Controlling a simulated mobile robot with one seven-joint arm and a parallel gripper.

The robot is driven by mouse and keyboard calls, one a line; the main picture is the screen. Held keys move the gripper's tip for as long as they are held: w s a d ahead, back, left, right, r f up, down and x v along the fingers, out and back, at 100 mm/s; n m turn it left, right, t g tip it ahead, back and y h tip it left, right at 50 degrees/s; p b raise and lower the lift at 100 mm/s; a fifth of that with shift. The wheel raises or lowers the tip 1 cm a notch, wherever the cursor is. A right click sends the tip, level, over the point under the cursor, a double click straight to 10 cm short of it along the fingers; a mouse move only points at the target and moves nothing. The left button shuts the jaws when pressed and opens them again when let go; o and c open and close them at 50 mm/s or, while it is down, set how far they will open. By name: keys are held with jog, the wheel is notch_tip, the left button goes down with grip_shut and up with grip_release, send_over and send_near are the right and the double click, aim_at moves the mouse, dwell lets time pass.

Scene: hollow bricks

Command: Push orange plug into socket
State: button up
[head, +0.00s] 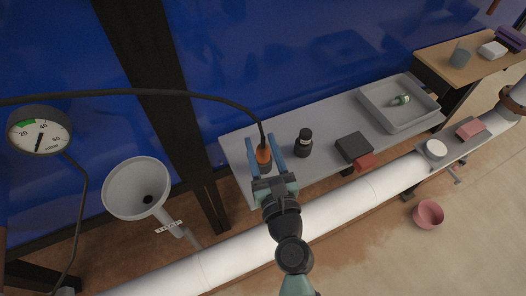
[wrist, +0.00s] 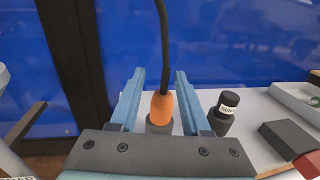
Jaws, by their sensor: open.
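The orange plug (head: 263,156) hangs upright on a black cable at the left end of the grey bench. It also shows in the wrist view (wrist: 161,108), with the cable rising from its top. A dark grey cylindrical socket (wrist: 158,128) is directly below the plug. The plug's lower end meets the socket's top in the picture, but I cannot tell how deep it sits. My gripper (head: 270,148) is open, with its two blue fingers on either side of the plug; in the wrist view, gaps show between the plug and the fingers (wrist: 158,85).
A black labelled bottle (head: 304,143) stands just right of my gripper. A dark box (head: 353,148) with a red part is further right, then a grey tray (head: 427,112). A white pipe (head: 340,205) runs along the front. A funnel (head: 125,190) and gauge (head: 39,131) are left.

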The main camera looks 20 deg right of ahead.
jog(key=shift+w+d, duration=0.2)
jog(key=shift+w, duration=0.55)
jog(key=shift+w+d, duration=0.25)
jog(key=shift+w, duration=0.45)
jog(key=shift+w+d, duration=0.2)
jog(key=shift+w, duration=0.55)
grip_shut()
